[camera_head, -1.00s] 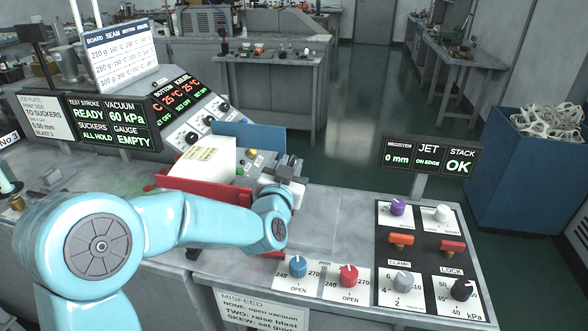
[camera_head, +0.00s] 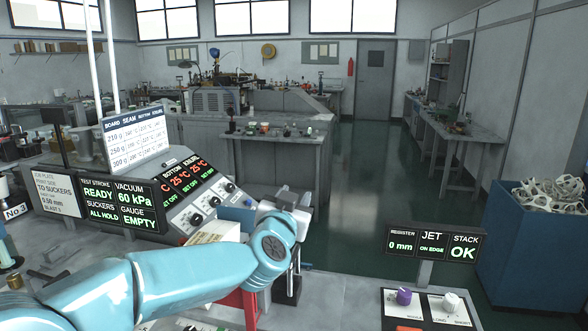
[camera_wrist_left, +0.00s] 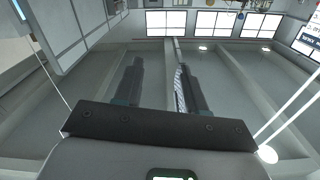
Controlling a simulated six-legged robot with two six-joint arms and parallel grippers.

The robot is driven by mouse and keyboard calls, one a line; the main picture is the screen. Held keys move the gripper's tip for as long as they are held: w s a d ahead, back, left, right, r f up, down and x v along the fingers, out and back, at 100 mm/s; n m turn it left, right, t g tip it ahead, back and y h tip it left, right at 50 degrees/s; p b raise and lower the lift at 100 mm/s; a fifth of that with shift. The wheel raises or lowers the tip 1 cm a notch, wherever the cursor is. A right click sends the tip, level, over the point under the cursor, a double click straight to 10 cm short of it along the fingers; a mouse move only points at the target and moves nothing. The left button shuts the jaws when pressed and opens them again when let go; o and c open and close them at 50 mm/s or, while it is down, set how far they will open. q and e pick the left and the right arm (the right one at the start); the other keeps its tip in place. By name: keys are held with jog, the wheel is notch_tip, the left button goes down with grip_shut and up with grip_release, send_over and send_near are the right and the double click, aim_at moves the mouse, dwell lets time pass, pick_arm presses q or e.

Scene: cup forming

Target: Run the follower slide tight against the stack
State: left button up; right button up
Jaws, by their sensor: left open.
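The pale stack (camera_head: 216,232), with a yellowish label, is mostly hidden behind my left forearm. A red part of the feed (camera_head: 243,307) shows below the arm, and a bit of the blue plate (camera_head: 236,213) shows behind it. I cannot pick out the follower slide for sure. My left gripper (camera_head: 284,200) is raised above the right end of the feed, apart from the stack. In the left wrist view its two dark fingers (camera_wrist_left: 158,82) are spread with nothing between them; walls and windows lie beyond. My right gripper is not in view.
A display (camera_head: 432,243) at right reads register 0 mm, jet on edge, stack OK. The knob panel (camera_head: 425,308) is cut off at the bottom. Another display (camera_head: 112,203) and a sloped console (camera_head: 192,192) stand at left. A blue bin (camera_head: 525,245) stands at far right.

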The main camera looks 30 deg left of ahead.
pick_arm(q)
notch_tip(320, 180, up, 5)
jog(key=shift+r+p, duration=0.2)
jog(key=shift+p, duration=0.55)
